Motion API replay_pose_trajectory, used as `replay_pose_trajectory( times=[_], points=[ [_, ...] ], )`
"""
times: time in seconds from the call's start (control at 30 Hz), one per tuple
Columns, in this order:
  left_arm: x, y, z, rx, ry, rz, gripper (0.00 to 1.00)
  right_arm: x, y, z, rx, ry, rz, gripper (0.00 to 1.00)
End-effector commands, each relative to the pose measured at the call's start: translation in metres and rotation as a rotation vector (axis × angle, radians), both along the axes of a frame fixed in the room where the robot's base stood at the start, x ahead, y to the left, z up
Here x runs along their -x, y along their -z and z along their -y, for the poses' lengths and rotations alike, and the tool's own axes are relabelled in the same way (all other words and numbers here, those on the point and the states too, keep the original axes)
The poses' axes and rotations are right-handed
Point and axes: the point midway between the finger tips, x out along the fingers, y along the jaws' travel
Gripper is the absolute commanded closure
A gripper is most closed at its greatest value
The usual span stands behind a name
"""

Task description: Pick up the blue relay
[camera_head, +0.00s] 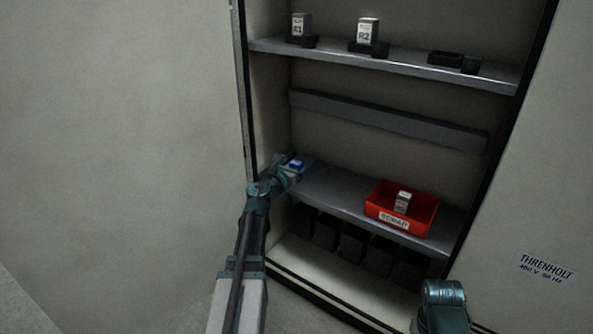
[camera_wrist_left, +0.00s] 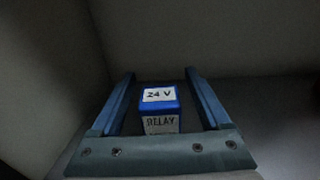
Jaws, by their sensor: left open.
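The blue relay (camera_head: 296,164) is at the left end of the middle shelf in the head view. In the left wrist view the blue relay (camera_wrist_left: 159,108) shows a white "24 V" label on top and a "RELAY" label on its near face. My left gripper (camera_head: 300,165) is at the relay. In the left wrist view its two blue fingers (camera_wrist_left: 160,75) are apart, one on each side of the relay, with a gap visible on both sides. Of my right arm only a teal part shows at the bottom right of the head view; its gripper is out of view.
A red scrap bin (camera_head: 388,216) with a grey-white block (camera_head: 402,201) in it stands to the right on the middle shelf (camera_head: 340,193). The upper shelf (camera_head: 400,65) holds blocks R1 (camera_head: 298,26) and R2 (camera_head: 367,32) in dark holders. The cabinet's left wall is close to my left gripper.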

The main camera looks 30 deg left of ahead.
Motion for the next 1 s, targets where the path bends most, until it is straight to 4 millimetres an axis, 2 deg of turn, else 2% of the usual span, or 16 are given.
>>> replay_pose_trajectory(
  times=[0.2, 0.23, 0.67, 1.0],
  points=[
    [-0.0019, 0.0003, 0.0001, 0.0, -0.001, 0.0, 0.2, 0.0, 0.0003, 0.0, 0.0, 0.0, 0.0, 0.5],
    [-0.0019, 0.0003, 0.0001, 0.0, -0.001, 0.0, 0.24, 0.0, 0.0003, 0.0, 0.0, 0.0, 0.0, 0.5],
    [-0.0017, 0.0003, 0.0, 0.0, 0.0, 0.0, 1.0, 0.0, 0.0003, 0.0, 0.0, 0.0, 0.0, 0.5],
    [-0.002, -0.0011, 0.0006, 0.0, 0.0, 0.0, 1.0, 0.0, -0.0011, 0.0, 0.0, 0.0, 0.0, 0.5]
  ],
)
